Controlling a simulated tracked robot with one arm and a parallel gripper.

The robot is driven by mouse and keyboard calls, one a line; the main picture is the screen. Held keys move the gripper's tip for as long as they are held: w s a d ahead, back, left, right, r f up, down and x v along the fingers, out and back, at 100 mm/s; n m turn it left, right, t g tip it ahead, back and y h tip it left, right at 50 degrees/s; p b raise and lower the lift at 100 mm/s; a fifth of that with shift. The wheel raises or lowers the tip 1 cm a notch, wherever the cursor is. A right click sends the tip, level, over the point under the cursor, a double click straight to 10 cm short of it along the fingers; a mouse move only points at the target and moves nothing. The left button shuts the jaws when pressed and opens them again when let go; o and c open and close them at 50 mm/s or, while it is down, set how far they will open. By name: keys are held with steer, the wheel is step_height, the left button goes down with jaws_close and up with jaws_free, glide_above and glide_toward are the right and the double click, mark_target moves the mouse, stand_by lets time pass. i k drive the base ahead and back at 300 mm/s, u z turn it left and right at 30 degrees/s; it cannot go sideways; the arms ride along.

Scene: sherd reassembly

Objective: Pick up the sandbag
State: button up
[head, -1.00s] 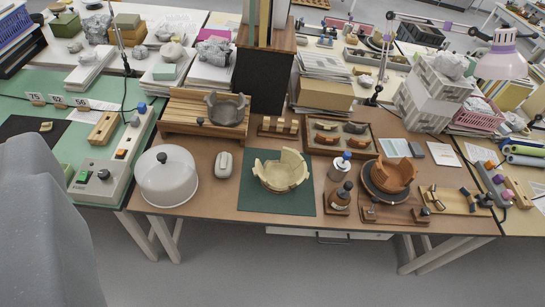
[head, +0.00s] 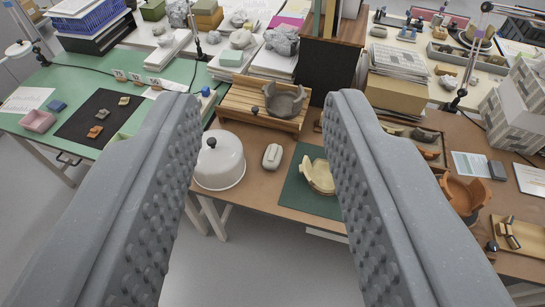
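A small pale grey-beige, pillow-like object (head: 272,156), which looks like the sandbag, lies on the brown table between a white dome cover and a green mat. My gripper (head: 265,98) is open and empty, its two grey studded fingers wide apart in the foreground. The sandbag shows in the gap between the fingers, well beyond them and not touched. The right finger hides part of the mat and of the table behind it.
The white dome (head: 220,162) stands left of the sandbag. The green mat (head: 300,190) with a cream broken bowl (head: 316,176) is to its right. A wooden slatted rack (head: 240,103) with a grey bowl (head: 284,101) stands behind. Bare tabletop lies in front.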

mark_target(271, 160)
steer(key=z, duration=0.1)
steer(key=i, duration=1)
steer(key=u, duration=0.1)
